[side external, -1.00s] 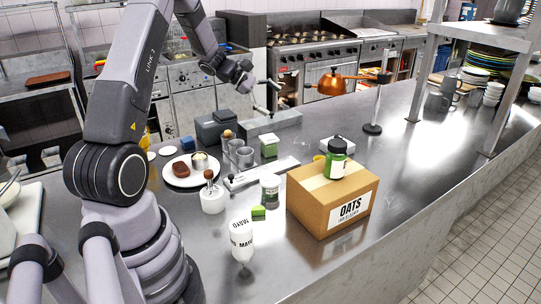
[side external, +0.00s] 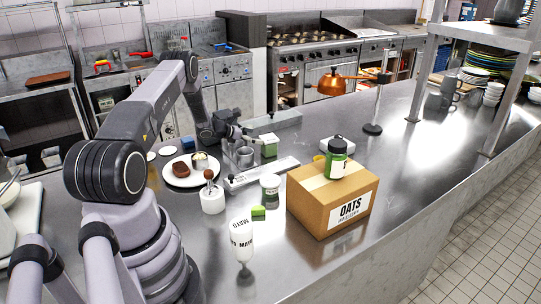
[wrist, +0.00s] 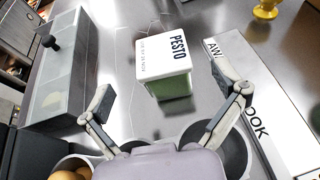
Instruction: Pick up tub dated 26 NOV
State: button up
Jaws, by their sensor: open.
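A square tub (wrist: 165,72) with a white lid marked PESTO and a green lower body stands on the steel counter in the wrist view. A line of small date print on its lid seems to end in 26 NOV, but is too small to be sure. The tub also shows in the side view (side external: 269,146), just right of my gripper (side external: 243,138). In the wrist view my gripper (wrist: 165,104) is open and empty, with its fingers apart on either side of the tub's near part.
A long lidded grey container (wrist: 62,75) lies left of the tub, and a lettered strip (wrist: 262,100) lies right. Metal cups (side external: 244,158) stand close below my gripper. An OATS box (side external: 335,205) carries a green jar (side external: 336,160) further right.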

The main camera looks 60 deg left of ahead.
aim_at(267, 138)
jog(key=x, duration=0.5)
jog(key=shift+w+d+f, duration=0.15)
jog(key=shift+w, duration=0.1)
jog(key=c, duration=1.3)
